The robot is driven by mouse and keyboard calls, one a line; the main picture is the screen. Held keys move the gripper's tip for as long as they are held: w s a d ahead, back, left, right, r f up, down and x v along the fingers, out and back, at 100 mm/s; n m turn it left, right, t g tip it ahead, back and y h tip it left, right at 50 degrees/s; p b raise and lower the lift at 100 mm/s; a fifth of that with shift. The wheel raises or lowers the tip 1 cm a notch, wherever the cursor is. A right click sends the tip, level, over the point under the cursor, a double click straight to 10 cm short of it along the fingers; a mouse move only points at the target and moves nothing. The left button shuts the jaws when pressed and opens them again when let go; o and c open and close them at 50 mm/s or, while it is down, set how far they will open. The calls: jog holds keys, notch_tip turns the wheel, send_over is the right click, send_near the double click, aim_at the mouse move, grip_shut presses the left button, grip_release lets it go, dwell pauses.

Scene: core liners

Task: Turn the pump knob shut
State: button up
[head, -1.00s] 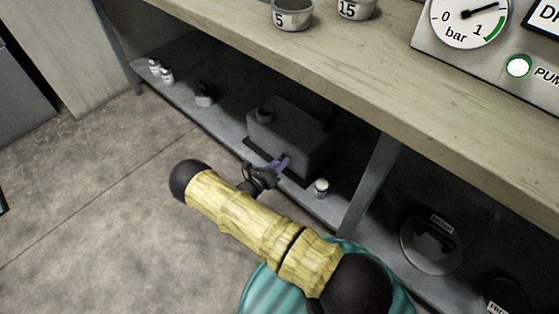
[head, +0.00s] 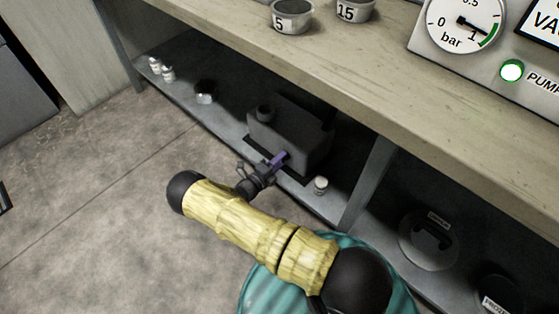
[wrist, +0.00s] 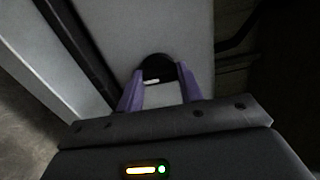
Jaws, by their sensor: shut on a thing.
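The pump is a dark grey box (head: 305,140) on the low shelf under the bench in the head view. Its black round knob (wrist: 156,66) with a white mark line shows in the wrist view on the pale grey pump face. My gripper (wrist: 160,74) has its two purple fingers on either side of the knob and is shut on it. The white mark lies nearly level between the fingers. In the head view my gripper (head: 281,158) reaches the pump's front, and the knob is hidden there.
A pressure gauge (head: 462,22) on the bench panel points near 1, and the green pump lamp (head: 512,71) is lit. Small jars (head: 161,69) and a dark cup (head: 205,91) stand left on the shelf. A small white-capped jar (head: 320,185) stands close right of my gripper.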

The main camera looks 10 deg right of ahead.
jog(key=shift+n, duration=0.4)
jog(key=o, duration=1)
jog(key=shift+s+a, duration=0.1)
jog(key=shift+a, duration=0.05)
jog(key=p+v, duration=0.3)
jog(key=v, duration=1.4)
jog(key=shift+s+p, duration=0.1)
jog(key=shift+p, duration=0.3)
jog(key=shift+f, duration=0.1)
